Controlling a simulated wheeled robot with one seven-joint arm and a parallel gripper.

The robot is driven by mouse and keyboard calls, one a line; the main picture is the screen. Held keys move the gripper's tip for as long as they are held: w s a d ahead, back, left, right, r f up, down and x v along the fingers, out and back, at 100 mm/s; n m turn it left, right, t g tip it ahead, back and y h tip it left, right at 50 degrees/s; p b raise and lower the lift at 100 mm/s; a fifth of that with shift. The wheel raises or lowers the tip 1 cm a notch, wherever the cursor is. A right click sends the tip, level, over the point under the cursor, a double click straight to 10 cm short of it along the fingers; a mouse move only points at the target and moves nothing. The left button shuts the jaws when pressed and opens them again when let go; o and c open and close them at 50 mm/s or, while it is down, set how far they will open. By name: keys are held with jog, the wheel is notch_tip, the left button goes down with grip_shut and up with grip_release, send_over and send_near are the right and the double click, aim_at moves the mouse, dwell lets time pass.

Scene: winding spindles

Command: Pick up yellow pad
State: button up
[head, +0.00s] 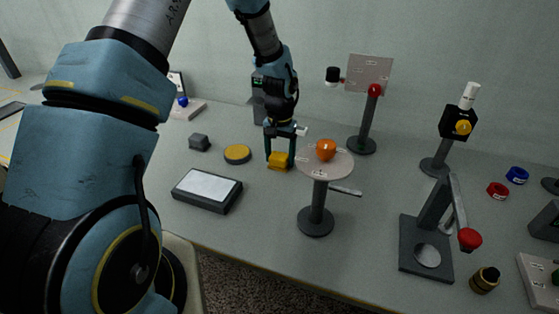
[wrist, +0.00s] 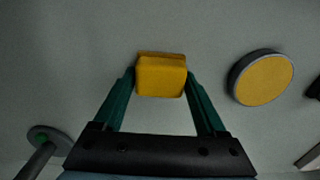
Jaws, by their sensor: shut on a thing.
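The yellow pad is a small block (head: 279,162) with rounded edges, low over the table in the head view, left of the round stand. In the wrist view the yellow pad (wrist: 161,76) sits between the two green fingers. My gripper (wrist: 161,86) is shut on it, with a finger against each side. In the head view my gripper (head: 280,152) reaches down from above onto the pad. I cannot tell whether the pad touches the table. A round yellow-topped disc (head: 237,154) lies just left of it, and the disc (wrist: 262,79) is at the right in the wrist view.
A round stand with an orange ball (head: 326,150) is close on the right. A dark tray with a pale top (head: 207,190) lies front left, and a grey block (head: 199,142) behind it. A lever press (head: 430,235) stands at the right. Open table lies in front of the pad.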

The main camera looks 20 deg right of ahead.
aim_at(280, 154)
notch_tip(280, 154, up, 10)
jog(key=b, duration=0.2)
jog(key=shift+b, duration=0.4)
jog(key=o, duration=0.7)
jog(key=c, duration=0.5)
jog(key=shift+c, duration=0.2)
